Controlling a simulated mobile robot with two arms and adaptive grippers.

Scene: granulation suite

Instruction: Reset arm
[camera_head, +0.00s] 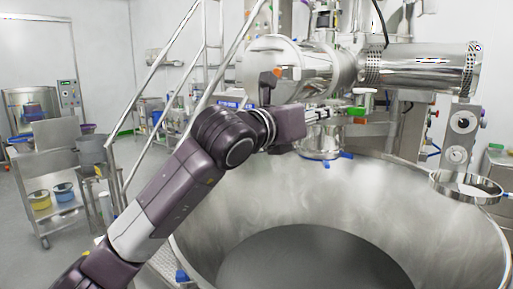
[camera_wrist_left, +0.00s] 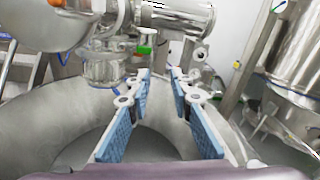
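My left arm (camera_head: 185,185) reaches in from the lower left over the big steel bowl, and my left gripper (camera_head: 325,113) is at the bowl's far side. In the left wrist view the gripper (camera_wrist_left: 160,85) has its two blue-padded fingers apart, with nothing between them. A green part (camera_head: 362,98) on the steel machinery shows just beyond the fingertips; whether they touch is hard to tell. My right gripper is not in view.
The large steel bowl (camera_head: 440,205) fills the lower right, with steel machinery (camera_head: 420,68) above its far rim. A steel ladder rail (camera_head: 160,110) stands behind my arm.

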